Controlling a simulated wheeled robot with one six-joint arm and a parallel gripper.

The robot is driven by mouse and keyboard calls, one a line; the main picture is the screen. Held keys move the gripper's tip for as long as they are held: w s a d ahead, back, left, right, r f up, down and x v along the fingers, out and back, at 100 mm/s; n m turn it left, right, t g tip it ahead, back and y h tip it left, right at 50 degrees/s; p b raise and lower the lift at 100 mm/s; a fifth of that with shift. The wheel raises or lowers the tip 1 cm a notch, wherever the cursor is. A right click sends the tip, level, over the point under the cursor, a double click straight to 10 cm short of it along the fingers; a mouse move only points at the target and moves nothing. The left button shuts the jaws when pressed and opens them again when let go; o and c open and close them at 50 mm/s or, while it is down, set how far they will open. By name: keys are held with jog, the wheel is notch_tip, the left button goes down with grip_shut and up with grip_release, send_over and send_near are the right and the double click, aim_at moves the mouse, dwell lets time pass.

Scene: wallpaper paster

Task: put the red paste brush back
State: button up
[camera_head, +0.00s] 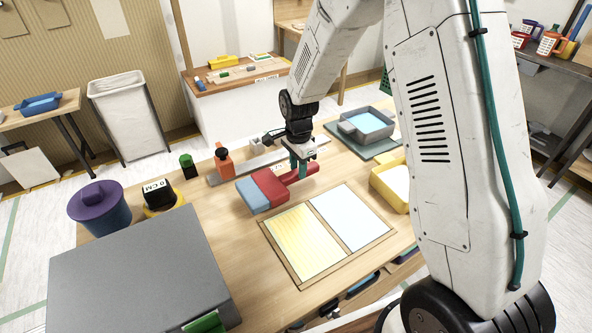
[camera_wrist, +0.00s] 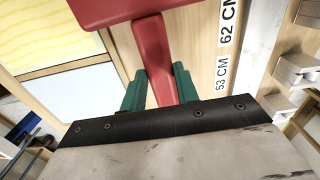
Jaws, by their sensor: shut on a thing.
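The red paste brush (camera_head: 269,186) has a wide red head with a pale blue front part and a red handle pointing right. My gripper (camera_head: 301,166) is shut on that handle. In the wrist view my green fingers (camera_wrist: 160,92) stand on either side of the red handle (camera_wrist: 155,62), and the red head spreads across the top. The pale blue part is out of the wrist view. The brush is over the table's middle, just behind the framed board (camera_head: 291,285); I cannot tell whether it touches the wood.
A yellow tray (camera_head: 376,194) and a grey tray with blue liquid (camera_head: 389,136) stand to the right. A grey box (camera_head: 140,270) fills the front left.

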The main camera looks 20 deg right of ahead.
jog(key=shift+w, duration=0.5)
jog(key=shift+w+d+f, duration=0.1)
jog(key=shift+w, duration=0.55)
jog(key=shift+s+f, duration=0.15)
jog(key=shift+f, duration=1.4)
grip_shut()
jog(key=o, duration=1.1)
grip_release()
